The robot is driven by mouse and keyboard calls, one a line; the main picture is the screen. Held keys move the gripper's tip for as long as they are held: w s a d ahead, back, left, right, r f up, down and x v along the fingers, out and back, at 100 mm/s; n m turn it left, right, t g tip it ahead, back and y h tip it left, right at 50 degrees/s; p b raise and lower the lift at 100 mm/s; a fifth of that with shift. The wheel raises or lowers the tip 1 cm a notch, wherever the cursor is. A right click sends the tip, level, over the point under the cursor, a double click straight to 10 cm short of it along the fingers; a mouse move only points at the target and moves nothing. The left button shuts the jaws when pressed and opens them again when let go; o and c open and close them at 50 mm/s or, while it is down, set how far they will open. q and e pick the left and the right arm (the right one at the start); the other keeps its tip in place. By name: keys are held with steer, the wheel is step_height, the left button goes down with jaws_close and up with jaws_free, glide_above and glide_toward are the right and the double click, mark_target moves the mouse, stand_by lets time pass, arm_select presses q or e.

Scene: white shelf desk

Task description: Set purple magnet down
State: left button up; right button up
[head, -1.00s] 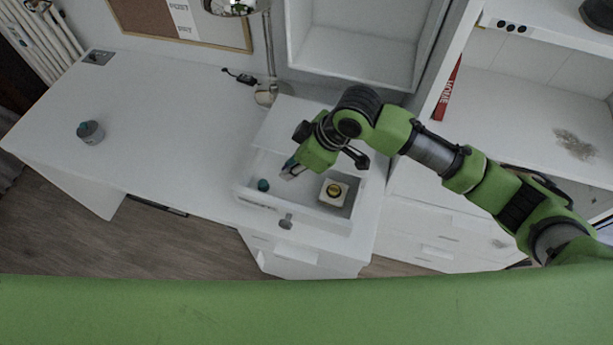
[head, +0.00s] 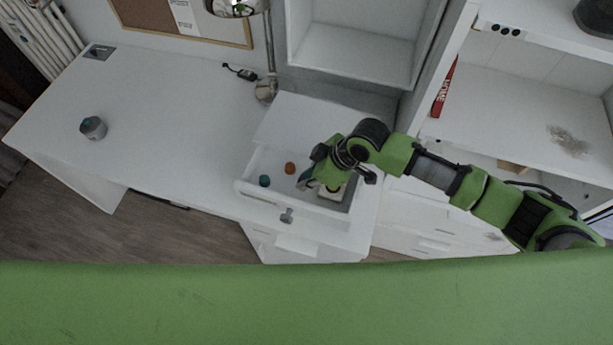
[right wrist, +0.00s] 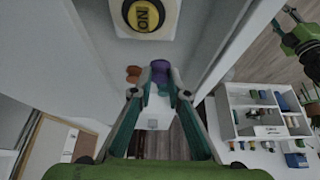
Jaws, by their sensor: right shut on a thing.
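My right gripper (head: 305,181) is low inside the open white drawer (head: 247,187). In the right wrist view its fingers (right wrist: 158,92) are closed on the purple magnet (right wrist: 160,68), a small round piece at the fingertips. In the head view the gripper hides the purple magnet. An orange magnet (head: 290,168) lies in the drawer left of the gripper; it also shows beside the purple one in the right wrist view (right wrist: 133,72). A green and black arm part of mine (right wrist: 300,38) shows at upper right there; its jaw state is unclear.
A teal round piece (head: 264,181) lies at the drawer's left. A white box with a yellow "ON" button (right wrist: 145,16) is close by the right gripper. A grey pot (head: 93,128) stands far left on the white desk (head: 170,110), whose middle is clear.

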steer(key=shift+f, duration=0.55)
arm_select(q)
steer(key=shift+w+f, duration=0.15)
steer(key=shift+w, duration=0.25)
arm_select(e)
steer(key=o, duration=0.9)
steer(key=shift+r, duration=0.1)
